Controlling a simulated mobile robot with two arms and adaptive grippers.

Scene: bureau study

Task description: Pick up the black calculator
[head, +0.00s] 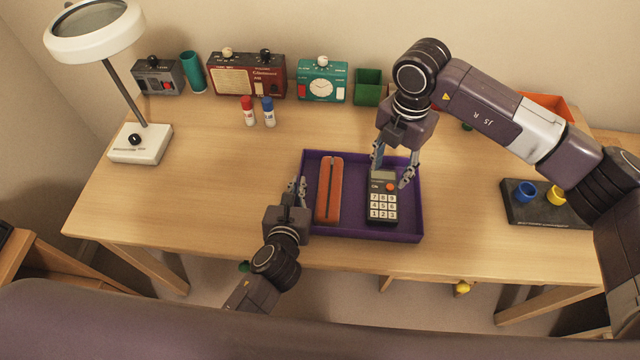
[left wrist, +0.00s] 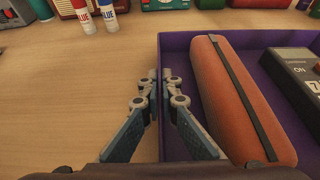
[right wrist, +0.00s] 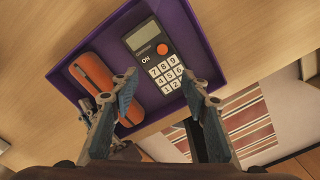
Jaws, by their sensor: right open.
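The black calculator (head: 382,188), with white keys and an orange button, lies face up in the right part of a purple tray (head: 350,233). No contact shows.
An orange-brown case (head: 328,190) lies in the tray, left of the calculator. A dark board with cups (head: 540,210) is at the right.

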